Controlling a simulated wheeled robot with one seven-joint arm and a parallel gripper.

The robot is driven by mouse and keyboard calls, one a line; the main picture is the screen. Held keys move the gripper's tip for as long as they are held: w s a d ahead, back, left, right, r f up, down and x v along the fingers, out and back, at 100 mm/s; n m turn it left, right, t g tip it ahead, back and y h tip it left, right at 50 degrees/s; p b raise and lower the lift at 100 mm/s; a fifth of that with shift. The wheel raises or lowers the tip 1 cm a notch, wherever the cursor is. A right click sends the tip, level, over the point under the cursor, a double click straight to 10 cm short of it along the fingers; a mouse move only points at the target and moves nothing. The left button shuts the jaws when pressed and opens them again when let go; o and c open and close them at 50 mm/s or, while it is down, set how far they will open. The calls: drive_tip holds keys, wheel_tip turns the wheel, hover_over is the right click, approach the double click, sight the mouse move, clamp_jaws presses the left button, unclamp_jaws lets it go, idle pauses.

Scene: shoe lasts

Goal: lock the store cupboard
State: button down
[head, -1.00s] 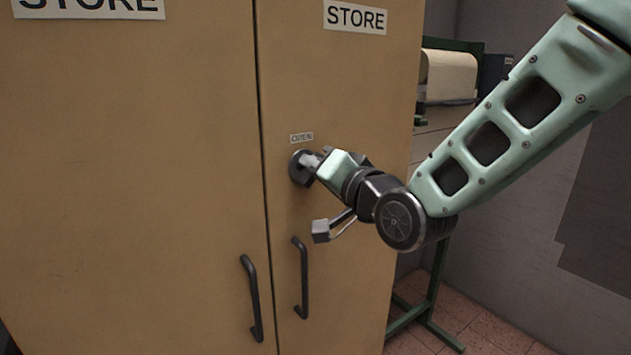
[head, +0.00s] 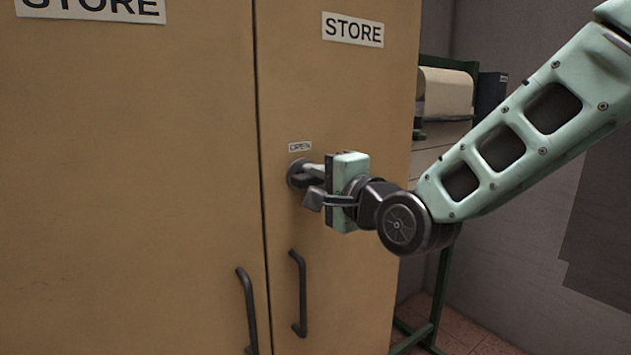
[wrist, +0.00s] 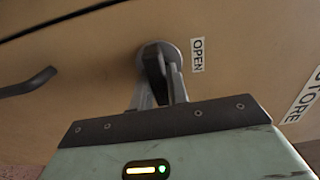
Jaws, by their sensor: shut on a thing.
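The store cupboard (head: 150,200) has two tan doors, which stand shut in the head view. A round dark lock knob (head: 295,174) is on the right door, just below a small label (head: 300,147). My gripper (head: 312,173) is at the knob with its fingers shut on it. The wrist view shows the knob (wrist: 157,50) between the fingertips, and the label (wrist: 197,55) beside it reads OPEN. The fingers hide part of the knob, so its exact turn is hard to tell.
Dark bar handles hang below on the left door (head: 248,310) and right door (head: 299,295). STORE signs mark both doors. A green stand with a pale roll (head: 445,92) is to the right, behind my arm. Bare grey wall lies farther right.

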idle(0.4)
drive_tip(key=c, duration=1.4)
unclamp_jaws()
drive_tip(key=shift+o, duration=0.2)
drive_tip(key=shift+s+d, duration=0.1)
